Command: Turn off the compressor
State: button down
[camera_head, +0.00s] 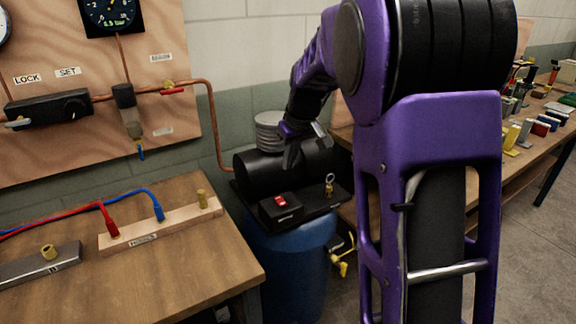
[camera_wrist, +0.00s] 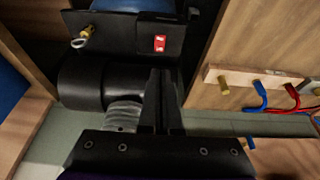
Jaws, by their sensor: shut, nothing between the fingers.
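The compressor (camera_head: 258,172) has a black cylindrical motor on top of a blue tank (camera_head: 290,265) and stands between the two benches. A red rocker switch (camera_head: 280,200) sits on a small black box at its front. In the wrist view the red switch (camera_wrist: 160,43) lies just beyond my fingertips, and the black motor (camera_wrist: 85,82) is to the left. My gripper (camera_head: 292,160) is over the motor, behind the switch box in the head view. In the wrist view my gripper (camera_wrist: 161,73) has its fingers together and empty, apart from the switch. Which way the switch is set is unclear.
A brass fitting with a ring (camera_head: 330,183) rises from the compressor's right side. A copper pipe (camera_head: 213,115) runs down to it from the wall panel. The left bench (camera_head: 190,265) holds a wooden block with red and blue leads. The right bench (camera_head: 520,150) carries many small parts.

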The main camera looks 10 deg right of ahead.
aim_at(278, 198)
jog(key=b, duration=0.2)
jog(key=w+b, duration=0.1)
jog(key=b, duration=0.1)
jog(key=shift+w+a+r, duration=0.15)
jog(key=shift+w+r, duration=0.05)
jog(key=shift+r, duration=0.05)
jog(key=shift+f, duration=0.1)
dwell(0.3)
jog(key=b+x, duration=0.1)
jog(key=x, duration=0.8)
jog(key=b+x, duration=0.1)
jog(key=x, duration=0.3)
jog(key=shift+s+f+b, duration=0.2)
jog(key=shift+f+b, duration=0.15)
jog(key=shift+f, duration=0.15)
jog(key=shift+r+p, duration=0.1)
jog(key=shift+p, duration=0.55)
